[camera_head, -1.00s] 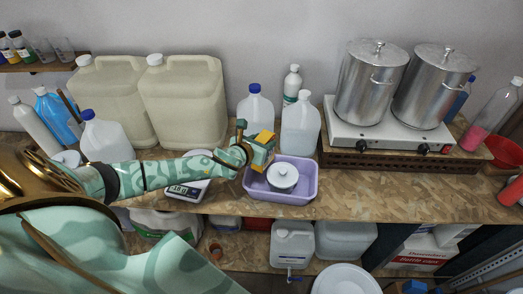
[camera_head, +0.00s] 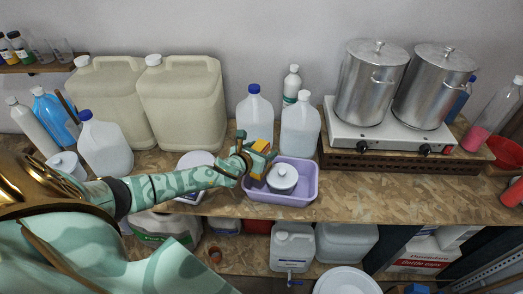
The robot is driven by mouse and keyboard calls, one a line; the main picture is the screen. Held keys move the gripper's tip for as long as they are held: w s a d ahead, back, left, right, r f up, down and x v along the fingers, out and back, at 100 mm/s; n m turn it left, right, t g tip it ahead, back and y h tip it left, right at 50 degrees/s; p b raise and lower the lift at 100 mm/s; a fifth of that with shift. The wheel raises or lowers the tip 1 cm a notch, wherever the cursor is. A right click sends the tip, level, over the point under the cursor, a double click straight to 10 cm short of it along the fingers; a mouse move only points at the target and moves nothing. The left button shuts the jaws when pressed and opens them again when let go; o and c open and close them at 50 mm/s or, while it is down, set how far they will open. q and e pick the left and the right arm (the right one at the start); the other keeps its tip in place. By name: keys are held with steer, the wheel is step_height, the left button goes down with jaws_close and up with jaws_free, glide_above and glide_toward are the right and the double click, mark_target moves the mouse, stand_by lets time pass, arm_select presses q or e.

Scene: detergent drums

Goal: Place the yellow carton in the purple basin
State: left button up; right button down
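The purple basin (camera_head: 300,196) stands on the wooden bench near its front edge, with a white lidded pot (camera_head: 282,178) inside it. The yellow carton (camera_head: 261,146) is at the basin's left side, by the pot, and its lower part reaches inside the basin's outline. My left gripper (camera_head: 258,157) is at the carton with its fingers around it and appears shut on it. I cannot tell whether the carton touches the basin floor. My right gripper is not in view.
A hot plate (camera_head: 390,138) with two steel pots is to the right. A white scale is partly hidden by my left arm. Bench right of the basin is clear.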

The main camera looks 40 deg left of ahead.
arm_select(q)
steer(key=shift+r, duration=0.15)
steer(key=shift+r+p, duration=0.35)
steer(key=v, duration=1.2)
steer(key=shift+f, duration=0.2)
